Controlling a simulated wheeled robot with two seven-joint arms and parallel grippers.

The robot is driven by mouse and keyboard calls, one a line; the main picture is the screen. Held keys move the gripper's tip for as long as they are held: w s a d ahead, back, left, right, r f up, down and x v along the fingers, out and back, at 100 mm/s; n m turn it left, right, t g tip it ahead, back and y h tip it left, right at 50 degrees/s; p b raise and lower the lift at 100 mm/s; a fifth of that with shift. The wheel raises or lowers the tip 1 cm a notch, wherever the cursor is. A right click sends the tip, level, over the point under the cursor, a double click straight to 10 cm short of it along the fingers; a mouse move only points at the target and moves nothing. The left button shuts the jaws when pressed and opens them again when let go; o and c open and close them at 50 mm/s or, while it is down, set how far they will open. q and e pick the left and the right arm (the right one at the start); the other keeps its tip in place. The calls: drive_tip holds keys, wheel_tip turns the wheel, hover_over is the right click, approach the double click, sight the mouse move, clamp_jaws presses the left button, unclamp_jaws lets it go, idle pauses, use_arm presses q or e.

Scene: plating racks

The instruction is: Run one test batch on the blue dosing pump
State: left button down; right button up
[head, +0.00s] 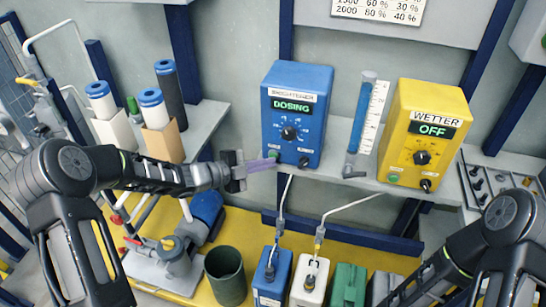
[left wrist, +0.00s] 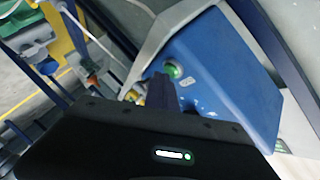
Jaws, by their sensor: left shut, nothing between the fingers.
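The blue dosing pump (head: 300,80) stands on the grey shelf, labelled BRIGHTENER, and its display (head: 291,105) reads DOSING in green. A black dial (head: 290,133) sits below the display. A green button (head: 274,153) is at its lower left and a dark knob (head: 304,162) at its lower right. My left gripper (head: 272,162) is shut and empty, its fingertips at the pump's lower left, by the green button. In the left wrist view the green button (left wrist: 172,70) looks lit, just beyond the finger tips (left wrist: 164,80); contact cannot be told. My right gripper is out of view.
A yellow WETTER pump (head: 430,105) reading OFF stands to the right, with a blue-filled measuring tube (head: 361,120) between the pumps. Below are a blue canister (head: 272,280), a white canister (head: 309,285) and a dark green bin (head: 225,275). White filters (head: 101,101) stand left.

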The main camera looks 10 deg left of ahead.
use_arm(q)
drive_tip(key=shift+s, duration=0.55)
drive_tip(key=shift+s+a, duration=0.2)
drive_tip(key=shift+s, duration=2.3)
